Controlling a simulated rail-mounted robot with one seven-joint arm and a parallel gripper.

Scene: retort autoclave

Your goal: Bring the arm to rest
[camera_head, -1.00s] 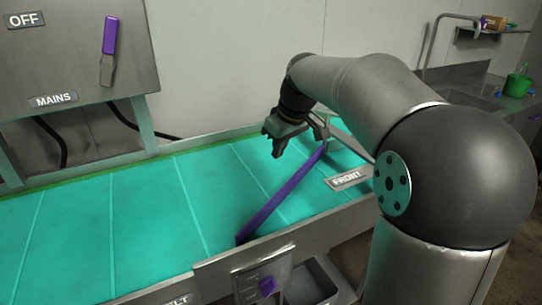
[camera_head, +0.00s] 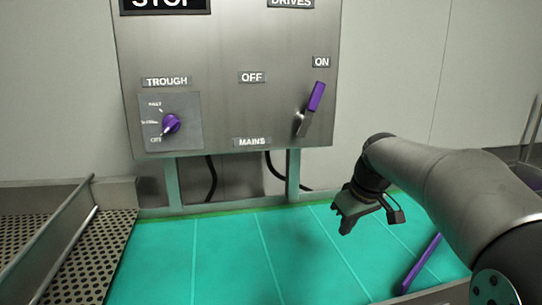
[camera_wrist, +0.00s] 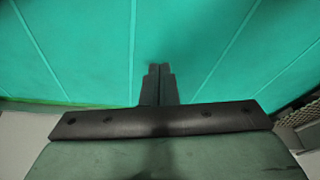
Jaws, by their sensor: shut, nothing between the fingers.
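My gripper (camera_head: 345,222) hangs at the end of my arm, above the teal belt (camera_head: 225,260) at the right of the head view. In the wrist view my gripper (camera_wrist: 159,70) points at the belt (camera_wrist: 90,45), with its two fingers together and nothing between them. My arm is bent and comes in from the right edge. The gripper appears clear of the belt and of the panel.
A steel panel (camera_head: 225,105) stands behind the belt, with a purple-handled MAINS lever (camera_head: 316,97) tilted toward ON and a purple TROUGH knob (camera_head: 171,123). A purple bar (camera_head: 421,264) lies right of my gripper. A perforated tray (camera_head: 75,250) is at left.

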